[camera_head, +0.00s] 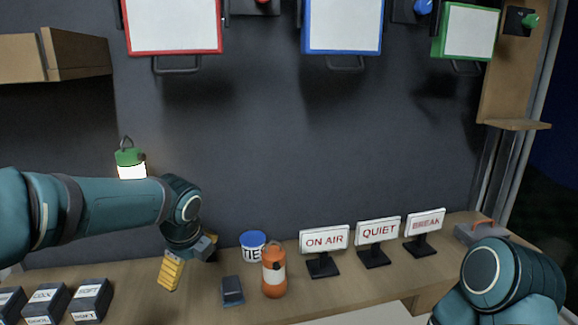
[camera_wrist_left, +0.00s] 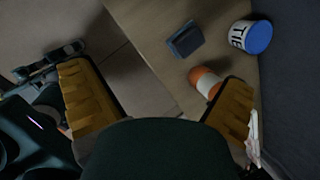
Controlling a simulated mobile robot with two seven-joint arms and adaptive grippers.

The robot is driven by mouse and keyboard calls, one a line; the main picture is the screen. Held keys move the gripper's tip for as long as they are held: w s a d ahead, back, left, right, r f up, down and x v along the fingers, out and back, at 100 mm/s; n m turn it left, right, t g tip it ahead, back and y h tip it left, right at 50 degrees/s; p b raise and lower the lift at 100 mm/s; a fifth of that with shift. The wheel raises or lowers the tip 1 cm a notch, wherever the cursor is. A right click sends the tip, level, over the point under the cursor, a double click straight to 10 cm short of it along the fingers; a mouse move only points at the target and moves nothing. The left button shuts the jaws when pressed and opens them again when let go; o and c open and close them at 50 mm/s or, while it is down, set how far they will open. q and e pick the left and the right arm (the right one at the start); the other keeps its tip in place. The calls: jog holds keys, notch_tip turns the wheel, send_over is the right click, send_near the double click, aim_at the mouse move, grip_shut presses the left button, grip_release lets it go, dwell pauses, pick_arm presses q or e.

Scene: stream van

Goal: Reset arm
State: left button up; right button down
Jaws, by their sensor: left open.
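My left arm comes in from the left in the head view. My left gripper (camera_head: 186,264) hangs over the wooden counter with yellow finger pads. In the left wrist view its two yellow fingers (camera_wrist_left: 160,108) stand wide apart with nothing between them. An orange bottle with a white band (camera_head: 274,272) stands to its right; it also shows in the left wrist view (camera_wrist_left: 205,80). A dark blue small box (camera_head: 232,291) lies between the gripper and the bottle. My right arm shows at the lower right of the head view, but its gripper is out of sight.
The counter (camera_head: 200,303) holds a TIE tub with a blue lid (camera_head: 253,244), ON AIR (camera_head: 324,243), QUIET (camera_head: 378,233) and BREAK (camera_head: 425,225) signs, and dark labelled boxes (camera_head: 47,303) at left. A green-topped lantern (camera_head: 131,164) is behind my left arm. Framed boards hang above.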

pick_arm(q)
jog(key=s+d+f+n+g+h, duration=0.1)
jog(key=s+d+f+n, duration=0.25)
jog(key=f, duration=0.55)
jog(key=s+d+f+n+h, duration=0.25)
jog(key=f+n, duration=0.25)
jog(key=f, duration=0.4)
jog(key=s+d+f+n+g+h, duration=0.1)
jog(key=s+d+f+n, duration=0.2)
jog(key=f+n, duration=0.35)
jog(key=s+d+f+n, duration=0.1)
jog(key=s+f+n, duration=0.9)
jog(key=s+f, duration=0.1)
jog(key=shift+s+d+f+h, duration=0.25)
jog(key=shift+s+f+h, duration=0.1)
jog(key=shift+s, duration=0.15)
